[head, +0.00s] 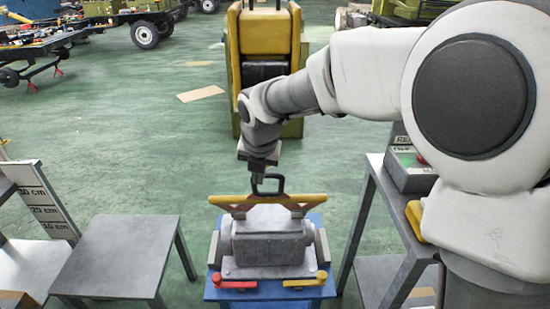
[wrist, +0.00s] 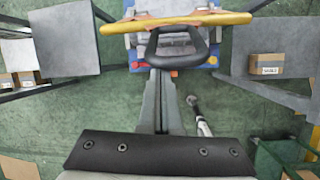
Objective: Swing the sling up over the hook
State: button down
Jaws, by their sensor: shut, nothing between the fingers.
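A black loop (head: 267,184) stands up from the middle of a yellow bar (head: 268,199); it may be the sling, though I cannot be sure. The bar sits above a grey machine block (head: 268,240), with tan legs sloping down at both ends. In the wrist view the loop (wrist: 180,58) shows large beside the fingertips. My gripper (head: 258,181) is shut and empty, pointing down at the loop's left side; the wrist view also shows its fingers (wrist: 159,72). I cannot tell whether they touch the loop. No hook can be identified for certain.
The block rests on a blue stand (head: 260,291) with a red lever (head: 233,282) and a yellow lever (head: 305,282). A bare grey table (head: 122,255) stands left, a grey shelf (head: 385,275) right. A yellow machine (head: 268,45) stands behind. Green floor lies open between.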

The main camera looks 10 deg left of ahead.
jog(key=w, duration=0.1)
jog(key=w+r+p, duration=0.2)
jog(key=shift+a, duration=0.35)
jog(key=shift+w+a+r+p, duration=0.15)
jog(key=shift+w+a+p, duration=0.05)
jog(key=shift+w+p, duration=0.6)
